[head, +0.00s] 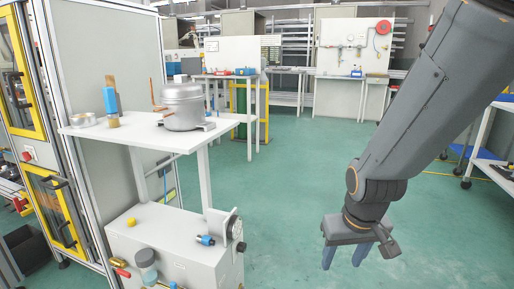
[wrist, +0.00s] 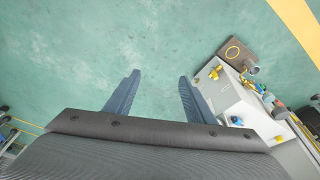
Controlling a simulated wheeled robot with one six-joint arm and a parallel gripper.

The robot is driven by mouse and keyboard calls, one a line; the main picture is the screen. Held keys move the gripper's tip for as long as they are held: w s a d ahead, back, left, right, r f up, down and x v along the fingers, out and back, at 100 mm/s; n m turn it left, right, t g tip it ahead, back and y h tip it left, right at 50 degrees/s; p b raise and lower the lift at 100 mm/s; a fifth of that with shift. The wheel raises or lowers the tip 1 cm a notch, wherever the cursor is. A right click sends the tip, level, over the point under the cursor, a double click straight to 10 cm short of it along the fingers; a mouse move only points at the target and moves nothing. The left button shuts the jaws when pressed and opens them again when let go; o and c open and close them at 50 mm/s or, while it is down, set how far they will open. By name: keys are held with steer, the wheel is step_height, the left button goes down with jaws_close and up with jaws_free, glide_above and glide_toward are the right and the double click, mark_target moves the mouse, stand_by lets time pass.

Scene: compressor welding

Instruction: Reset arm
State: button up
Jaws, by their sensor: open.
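My gripper (head: 346,256) hangs at the lower right of the head view, pointing down over bare green floor. Its two blue-grey fingers are spread apart with nothing between them. In the wrist view my gripper (wrist: 156,90) also shows open and empty above the floor. My arm reaches down from the upper right of the head view. A grey metal compressor (head: 184,105) stands upright on a white table (head: 150,133) to the left, well apart from my gripper.
A brush with a blue band (head: 111,100) stands on the table. A lower white cabinet (head: 175,250) holds small fittings and a jar; the wrist view shows a white cabinet (wrist: 232,98) at right. Yellow-framed machine doors (head: 55,210) stand at far left. The middle floor is clear.

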steer(key=s+a+r+n+g, duration=0.3)
steer(key=s+a+n, duration=0.2)
steer(key=s+a, duration=1.1)
steer(key=d+r+m+p, duration=0.3)
steer(key=d+r+p, duration=0.4)
steer(key=r+p, duration=0.4)
steer(key=w+d+r+m+p, duration=0.1)
steer(key=d+r+m+p, duration=0.1)
steer(key=d+r+p, duration=0.6)
step_height(320, 180, up, 3)
steer(key=p, duration=0.6)
steer(key=shift+d+r+m+p, duration=0.15)
steer(key=shift+d+m+p, duration=0.1)
steer(key=shift+m+p, duration=0.15)
